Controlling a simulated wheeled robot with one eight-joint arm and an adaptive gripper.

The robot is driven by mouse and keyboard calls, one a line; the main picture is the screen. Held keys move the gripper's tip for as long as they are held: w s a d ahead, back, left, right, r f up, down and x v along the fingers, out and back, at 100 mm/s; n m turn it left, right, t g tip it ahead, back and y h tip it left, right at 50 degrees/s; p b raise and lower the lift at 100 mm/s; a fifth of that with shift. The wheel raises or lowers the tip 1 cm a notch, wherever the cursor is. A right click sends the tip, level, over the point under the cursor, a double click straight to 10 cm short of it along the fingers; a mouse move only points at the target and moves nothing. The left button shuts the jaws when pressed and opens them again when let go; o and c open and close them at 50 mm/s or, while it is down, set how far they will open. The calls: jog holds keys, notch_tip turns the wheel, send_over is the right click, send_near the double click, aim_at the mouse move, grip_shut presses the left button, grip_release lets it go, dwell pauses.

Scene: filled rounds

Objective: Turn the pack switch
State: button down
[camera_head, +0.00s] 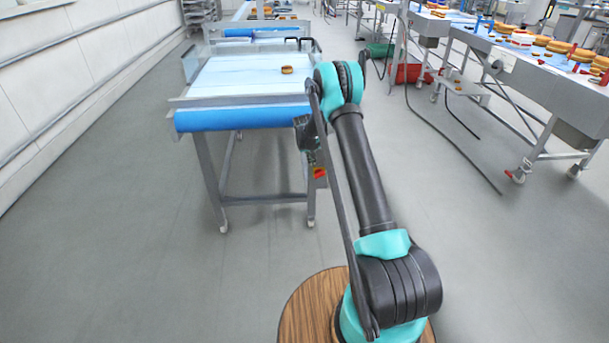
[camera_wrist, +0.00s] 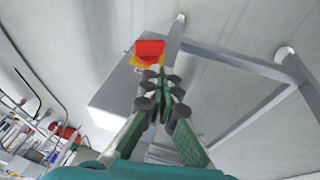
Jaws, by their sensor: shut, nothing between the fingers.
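The pack switch (camera_wrist: 149,49) is a red knob on a yellow plate, on a pale grey box (camera_wrist: 112,103) by the table frame in the wrist view. In the head view the red switch (camera_head: 319,173) shows small beside the conveyor table's right front leg. My gripper (camera_wrist: 161,78) is shut and empty, its dark fingertips pointing at the switch and just short of it in the picture. I cannot tell whether they touch it. In the head view my gripper (camera_head: 309,150) hangs just above the switch, and the grey box is mostly hidden.
The conveyor table (camera_head: 240,85) has a blue front edge and carries one round filled biscuit (camera_head: 287,70). A second line (camera_head: 500,60) with several rounds stands at the right. Red (camera_head: 412,73) and green (camera_head: 380,50) bins lie behind. The grey floor (camera_head: 130,240) at left is clear.

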aim_at(315, 175)
jog(key=x, duration=1)
jog(key=shift+a, duration=0.1)
